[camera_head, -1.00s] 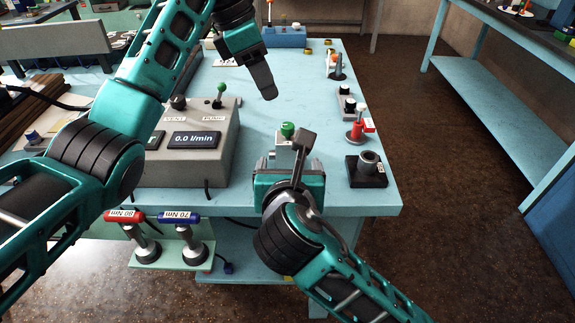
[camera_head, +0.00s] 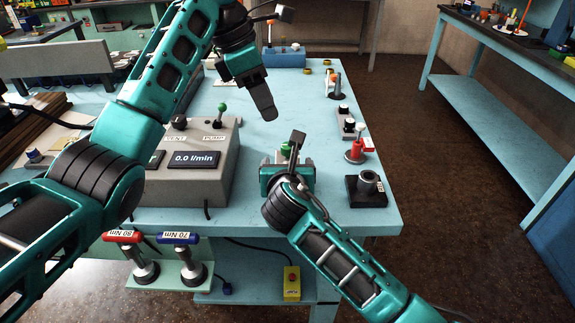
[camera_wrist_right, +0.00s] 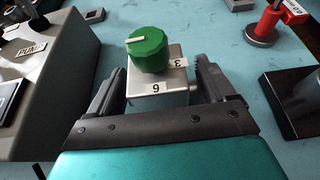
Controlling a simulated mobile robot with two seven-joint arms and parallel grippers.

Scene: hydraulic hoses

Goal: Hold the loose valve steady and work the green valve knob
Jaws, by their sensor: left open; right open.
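The valve is a pale block (camera_wrist_right: 158,84) marked 6 and 3, with a ribbed green knob (camera_wrist_right: 148,48) on top bearing a white line. It stands upright on the blue table. In the right wrist view my right gripper (camera_wrist_right: 158,66) is open, with its dark fingers on either side of the block; I cannot tell whether they touch it. In the head view my right gripper (camera_head: 287,160) hides most of the valve, and only a bit of the green knob (camera_head: 284,148) shows. My left gripper (camera_head: 264,102) is open and empty, above the table behind the valve.
A grey pump box (camera_head: 190,165) reading 0.0 l/min, with a green-tipped lever (camera_head: 221,113), stands left of the valve. A red-handled part (camera_head: 355,150) and a black socket block (camera_head: 367,188) stand to the right. The table's middle (camera_head: 300,110) is clear.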

